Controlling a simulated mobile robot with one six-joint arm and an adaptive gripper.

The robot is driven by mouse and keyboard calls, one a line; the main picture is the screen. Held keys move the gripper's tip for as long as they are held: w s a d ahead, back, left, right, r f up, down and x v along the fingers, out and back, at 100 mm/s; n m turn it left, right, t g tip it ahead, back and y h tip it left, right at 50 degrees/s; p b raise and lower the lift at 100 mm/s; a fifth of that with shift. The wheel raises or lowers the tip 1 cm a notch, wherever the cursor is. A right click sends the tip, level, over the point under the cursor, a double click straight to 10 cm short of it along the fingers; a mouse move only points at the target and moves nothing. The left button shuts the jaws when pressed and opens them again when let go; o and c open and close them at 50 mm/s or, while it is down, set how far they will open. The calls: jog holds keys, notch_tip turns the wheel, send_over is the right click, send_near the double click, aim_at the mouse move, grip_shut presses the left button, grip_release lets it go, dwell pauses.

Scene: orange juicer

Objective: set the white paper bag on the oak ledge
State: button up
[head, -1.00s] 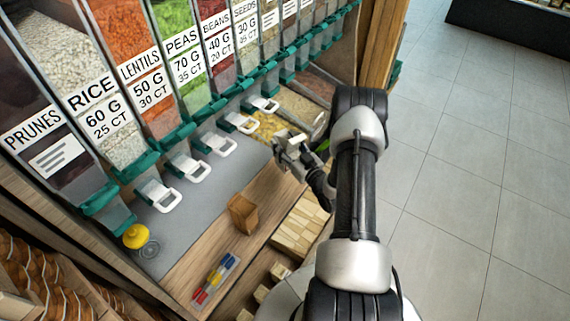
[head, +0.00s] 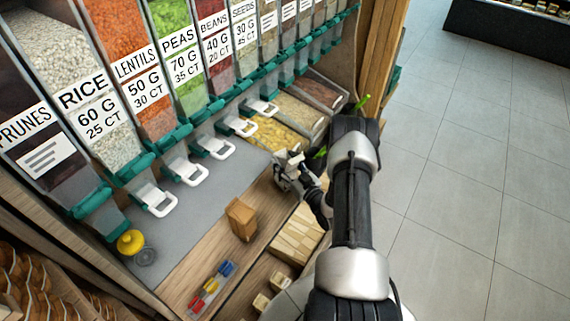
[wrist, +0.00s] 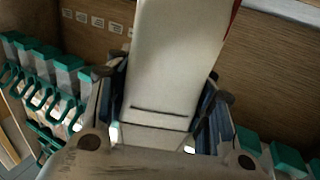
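In the wrist view a tall off-white block shape, which I take to be the white paper bag (wrist: 175,65), stands between the blue-padded fingers of my gripper (wrist: 165,120). The fingers lie along both its sides. In the head view my gripper (head: 289,170) is small, over the right end of the grey counter, with a pale patch at its tip; the bag's outline is hard to make out there. The oak ledge (head: 188,283) is the wooden strip along the front of the counter, below and left of my gripper.
A brown paper bag (head: 241,219) stands on the ledge. A tray of coloured clips (head: 212,285) lies nearer. A yellow-topped item (head: 130,242) sits at the counter's left. Dispensers with white handles (head: 190,172) line the back. Bare ledge shows between brown bag and clips.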

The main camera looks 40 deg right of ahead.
jog(key=o, duration=0.5)
jog(key=shift+c, duration=0.2)
jog(key=shift+r, duration=0.15)
jog(key=s+p, duration=0.2)
jog(key=s, duration=1)
jog(key=shift+a+p, duration=0.35)
jog(key=shift+p, duration=0.05)
